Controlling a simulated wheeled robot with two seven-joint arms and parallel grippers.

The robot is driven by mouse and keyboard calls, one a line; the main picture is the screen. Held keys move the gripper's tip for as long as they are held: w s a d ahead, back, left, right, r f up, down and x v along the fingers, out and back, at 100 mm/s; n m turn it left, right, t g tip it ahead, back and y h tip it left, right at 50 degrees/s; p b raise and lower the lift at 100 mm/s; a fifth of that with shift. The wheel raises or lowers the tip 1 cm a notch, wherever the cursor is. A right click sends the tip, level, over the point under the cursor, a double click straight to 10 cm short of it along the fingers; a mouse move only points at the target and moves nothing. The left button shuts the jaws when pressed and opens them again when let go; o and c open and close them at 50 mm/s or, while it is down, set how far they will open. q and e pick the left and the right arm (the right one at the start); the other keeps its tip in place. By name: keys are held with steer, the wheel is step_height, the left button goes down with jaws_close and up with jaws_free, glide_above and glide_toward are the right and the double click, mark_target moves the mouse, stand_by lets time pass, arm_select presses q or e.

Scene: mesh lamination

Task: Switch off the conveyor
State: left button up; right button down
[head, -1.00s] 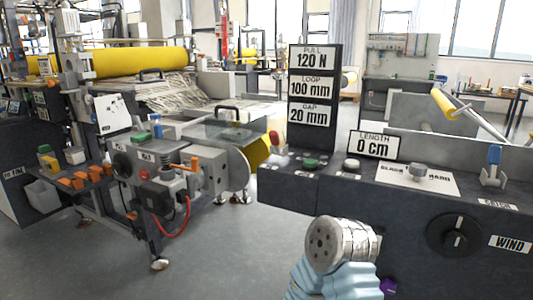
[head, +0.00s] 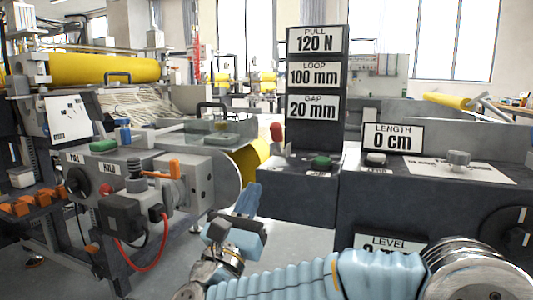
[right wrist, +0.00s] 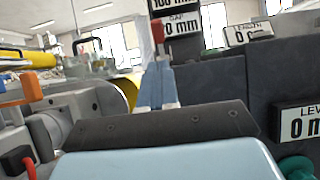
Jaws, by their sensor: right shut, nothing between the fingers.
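The dark control console (head: 300,195) carries a red-tipped lever (head: 277,132), a green button (head: 321,162) and a pale button (head: 376,159). Their small labels are unreadable, so I cannot tell which one works the conveyor. My right gripper (head: 252,192) has blue fingers, shut and empty, pointing up in front of the console's left end, below the lever. In the right wrist view the shut fingers (right wrist: 157,82) lie just below the lever's red tip (right wrist: 158,29) in the picture; contact cannot be told. My left gripper is out of view.
A sign tower (head: 316,90) reads 120 N, 100 mm and 20 mm. A length sign (head: 393,137) reads 0 cm. A grey machine (head: 150,185) with an orange handle (head: 160,170) and red cable stands left. A grey knob (head: 458,157) is on the console's right.

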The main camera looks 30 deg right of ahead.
mark_target(276, 135)
steer(key=p+x, duration=0.4)
steer(key=x, duration=0.8)
steer(key=shift+w+d+r, duration=0.15)
steer(key=shift+w+r, duration=0.05)
steer(key=shift+r, duration=0.05)
steer(key=shift+w+d+r+p, duration=0.25)
steer(key=shift+w+d+p, duration=0.05)
steer(key=shift+w+d, duration=0.15)
steer(key=shift+r, duration=0.1)
